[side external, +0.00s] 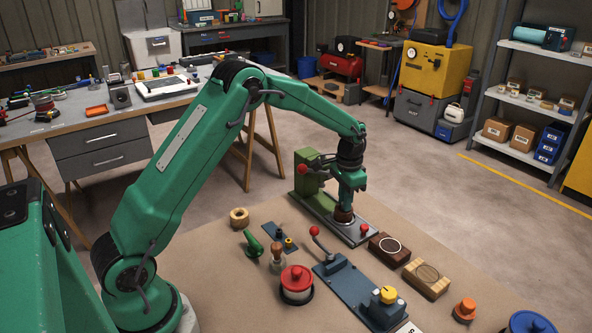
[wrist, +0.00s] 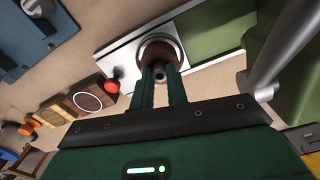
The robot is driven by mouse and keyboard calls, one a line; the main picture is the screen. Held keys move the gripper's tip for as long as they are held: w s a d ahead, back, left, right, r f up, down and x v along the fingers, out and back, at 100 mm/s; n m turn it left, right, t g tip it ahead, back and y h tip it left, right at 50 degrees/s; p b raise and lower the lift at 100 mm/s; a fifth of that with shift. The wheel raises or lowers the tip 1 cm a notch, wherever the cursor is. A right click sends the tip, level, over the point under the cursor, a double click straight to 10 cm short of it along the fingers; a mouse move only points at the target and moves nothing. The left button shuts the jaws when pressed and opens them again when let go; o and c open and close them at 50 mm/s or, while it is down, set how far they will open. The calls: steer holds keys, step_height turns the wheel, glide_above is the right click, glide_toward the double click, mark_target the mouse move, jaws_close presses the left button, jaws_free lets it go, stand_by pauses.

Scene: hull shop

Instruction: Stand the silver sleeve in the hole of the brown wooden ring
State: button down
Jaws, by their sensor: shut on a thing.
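My gripper (side external: 347,202) points down over the metal plate of a green machine at the middle of the side view. Just beyond the fingertips is the brown wooden ring (wrist: 168,52), within a pale round rim on the plate. The brown ring also shows under the fingertips in the side view (side external: 344,215). The fingers hide part of it, and I cannot tell whether the sleeve is inside its hole.
The green machine (side external: 312,185) stands close behind my gripper. A red-knobbed lever (side external: 322,240) on a blue base is in front. A dark brown block (side external: 389,249) and a light wooden block (side external: 427,279) lie to the right. A tan ring (side external: 239,217) lies left.

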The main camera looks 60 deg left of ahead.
steer(key=shift+r, duration=0.7)
stand_by(3.5)
steer(key=shift+f, duration=0.8)
stand_by(1.1)
steer(key=c, duration=1.7)
jaws_free()
steer(key=shift+r, duration=0.15)
steer(key=shift+r, duration=5.35)
